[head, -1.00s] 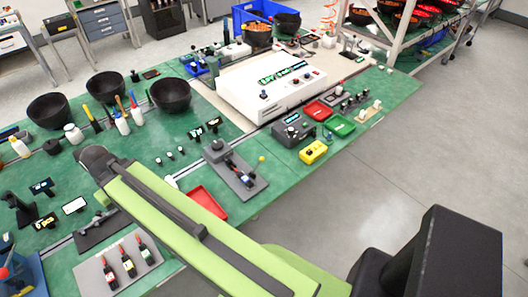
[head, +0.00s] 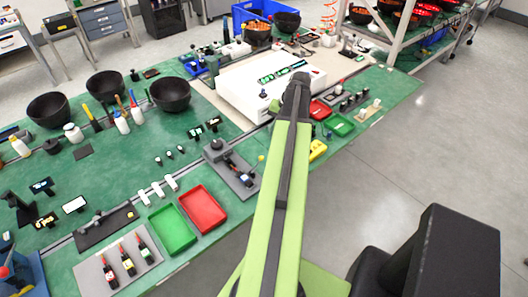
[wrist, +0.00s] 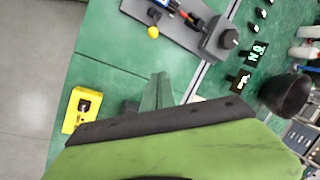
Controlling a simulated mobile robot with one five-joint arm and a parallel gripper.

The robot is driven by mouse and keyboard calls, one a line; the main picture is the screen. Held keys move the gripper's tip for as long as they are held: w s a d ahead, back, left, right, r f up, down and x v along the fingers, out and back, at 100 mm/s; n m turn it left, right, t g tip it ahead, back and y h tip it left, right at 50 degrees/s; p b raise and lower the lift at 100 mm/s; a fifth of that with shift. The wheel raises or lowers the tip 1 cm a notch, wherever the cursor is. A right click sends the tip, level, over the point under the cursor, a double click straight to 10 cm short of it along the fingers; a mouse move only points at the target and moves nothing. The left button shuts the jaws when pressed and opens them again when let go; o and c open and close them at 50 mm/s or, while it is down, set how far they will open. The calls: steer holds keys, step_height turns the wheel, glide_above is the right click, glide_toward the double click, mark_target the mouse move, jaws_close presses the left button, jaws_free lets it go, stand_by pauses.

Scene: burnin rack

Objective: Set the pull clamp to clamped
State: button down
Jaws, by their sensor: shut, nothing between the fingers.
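A grey plate with a dark round-topped block, a red-and-dark lever part and a yellow ball knob appears to be the pull clamp (head: 236,172). It sits near the bench's front edge, left of my arm. It also shows at the top of the wrist view (wrist: 180,24), with its yellow ball toward me. I cannot tell its clamp state from these views. In the wrist view my gripper (wrist: 158,90) is shut and empty, apart from the plate.
A white instrument (head: 245,88) stands behind my gripper. A yellow box (wrist: 82,108) lies close by. Red (head: 202,209) and green (head: 173,230) trays lie left of my arm. A dark plate with a small mechanism (head: 105,229) is further left. Bare green bench surrounds the yellow box.

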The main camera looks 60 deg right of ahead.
mark_target(257, 165)
steer(key=b+x, duration=1)
steer(key=x, duration=0.1)
steer(key=a+r+p, duration=0.1)
steer(key=s+a+r+p, duration=0.1)
steer(key=shift+s+a+r, duration=0.15)
steer(key=shift+s+a, duration=0.15)
steer(key=shift+a, duration=0.05)
steer(key=shift+s+a+r, duration=0.1)
steer(key=shift+s+a, duration=0.1)
steer(key=shift+a, duration=0.15)
steer(key=shift+d, duration=0.1)
steer(key=shift+w+a+r+h+p, duration=0.1)
steer(key=shift+a+r+h+p, duration=0.05)
steer(key=shift+a+h+p, duration=0.15)
steer(key=shift+r, duration=0.1)
